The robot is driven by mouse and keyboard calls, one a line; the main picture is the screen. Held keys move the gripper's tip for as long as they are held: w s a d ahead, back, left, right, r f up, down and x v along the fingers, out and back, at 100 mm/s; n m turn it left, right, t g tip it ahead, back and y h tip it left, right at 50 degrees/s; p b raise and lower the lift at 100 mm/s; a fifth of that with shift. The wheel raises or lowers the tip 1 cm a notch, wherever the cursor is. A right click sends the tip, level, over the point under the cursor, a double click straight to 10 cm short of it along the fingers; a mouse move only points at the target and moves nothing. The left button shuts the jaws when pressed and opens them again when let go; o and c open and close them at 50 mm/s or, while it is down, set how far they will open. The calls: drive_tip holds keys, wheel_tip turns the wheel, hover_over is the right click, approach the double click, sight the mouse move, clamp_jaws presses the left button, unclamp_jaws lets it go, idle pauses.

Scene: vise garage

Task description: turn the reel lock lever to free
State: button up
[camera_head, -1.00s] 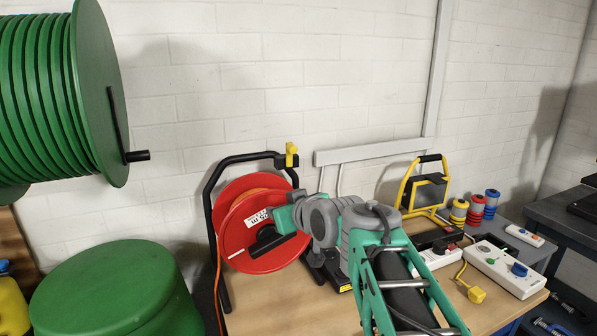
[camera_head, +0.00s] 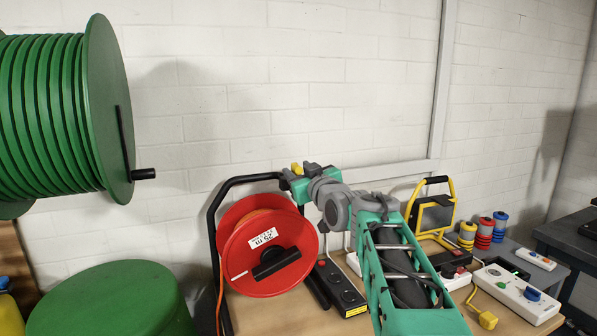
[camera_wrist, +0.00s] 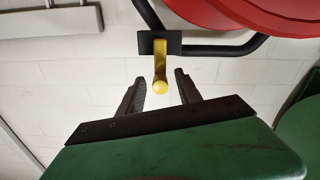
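The yellow reel lock lever (camera_wrist: 160,72) sits on a black plate on the reel's black tube frame. In the wrist view its round end points toward my gripper (camera_wrist: 160,92), lying between the two open dark fingers, apart from both. In the head view only a bit of the yellow lever (camera_head: 296,168) shows at the frame's upper right corner, mostly hidden by my green and grey gripper (camera_head: 288,180). The red cable reel (camera_head: 262,240) hangs in the frame below, with a white label and a black handle bar.
A black socket strip (camera_head: 340,288) stands right of the reel on the wooden bench. A yellow work lamp (camera_head: 430,210) and white socket boxes (camera_head: 510,290) are farther right. A large green hose drum (camera_head: 112,110) and a green round container (camera_head: 110,300) are at left.

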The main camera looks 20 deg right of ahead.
clamp_jaws()
idle(0.3)
drive_tip(key=shift+a+f+b, duration=0.1)
drive_tip(key=shift+f+b, duration=0.05)
drive_tip(key=shift+b, duration=0.45)
drive_tip(key=a+n+b, duration=0.1)
drive_tip(key=n+b, duration=0.2)
drive_tip(key=b, duration=0.1)
drive_tip(key=a+f+n+b, duration=0.1)
drive_tip(key=n+b, duration=0.2)
drive_tip(key=b, duration=0.1)
drive_tip(key=a+f+n+b, duration=0.1)
drive_tip(key=n+b, duration=0.3)
drive_tip(key=b, duration=0.1)
drive_tip(key=shift+a, duration=0.25)
drive_tip(key=shift+a+f+n+b, duration=0.15)
drive_tip(key=shift+a+n+b, duration=0.05)
drive_tip(key=shift+n+b, duration=0.7)
drive_tip(key=shift+a+f+n+b, duration=0.1)
drive_tip(key=shift+a+n+b, duration=0.1)
drive_tip(key=shift+n+b, duration=0.65)
drive_tip(key=shift+n, duration=0.25)
